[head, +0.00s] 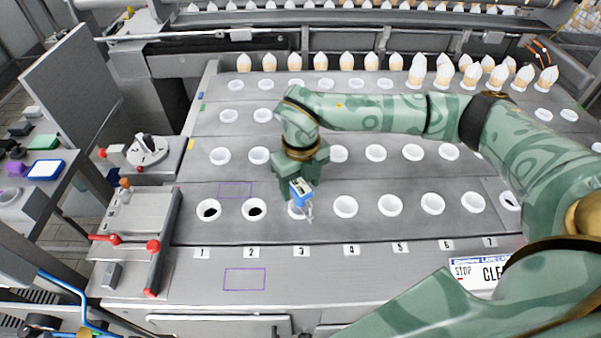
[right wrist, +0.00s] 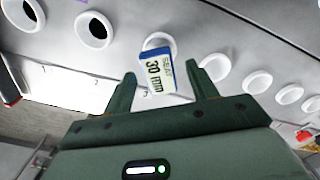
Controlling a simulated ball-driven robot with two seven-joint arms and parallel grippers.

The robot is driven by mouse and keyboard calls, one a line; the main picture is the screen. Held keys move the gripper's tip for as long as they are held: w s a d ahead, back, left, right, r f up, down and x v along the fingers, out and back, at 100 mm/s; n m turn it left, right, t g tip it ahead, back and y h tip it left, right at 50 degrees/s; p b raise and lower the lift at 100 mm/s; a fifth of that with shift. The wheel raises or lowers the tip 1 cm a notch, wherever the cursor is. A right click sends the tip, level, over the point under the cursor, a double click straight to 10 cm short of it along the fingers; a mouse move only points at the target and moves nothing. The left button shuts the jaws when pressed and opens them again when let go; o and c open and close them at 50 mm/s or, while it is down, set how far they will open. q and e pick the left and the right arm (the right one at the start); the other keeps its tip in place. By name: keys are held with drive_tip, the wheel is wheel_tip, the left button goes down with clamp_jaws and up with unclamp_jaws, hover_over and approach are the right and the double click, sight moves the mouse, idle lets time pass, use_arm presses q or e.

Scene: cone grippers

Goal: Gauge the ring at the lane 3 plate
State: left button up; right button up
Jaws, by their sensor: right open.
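The lane 3 plate (head: 301,251) is a small white number label on the front strip. Behind it the white lane 3 ring (head: 293,213) sits in the front row, partly covered by a gauge (head: 301,187) with a blue and white tag. In the right wrist view the tag (right wrist: 156,75) reads "SEAT 30 mm", and the ring (right wrist: 155,40) shows just beyond it. My right gripper (right wrist: 160,76) is open, with a finger on each side of the tag and gaps between. Whether the gauge's lower end touches the ring is unclear. My left gripper is not in view.
Rows of white rings fill the grey deck; the front rings at lanes 1 (head: 208,210) and 2 (head: 254,209) have dark openings. White-tipped cones (head: 347,62) line the back. A red-handled device (head: 135,225) stands left. Purple outlines (head: 245,279) mark bare deck. A sign (head: 474,272) lies front right.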

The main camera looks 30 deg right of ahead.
wheel_tip(320, 180, up, 16)
drive_tip(key=p, duration=0.1)
drive_tip(key=shift+r, duration=0.1)
idle(0.5)
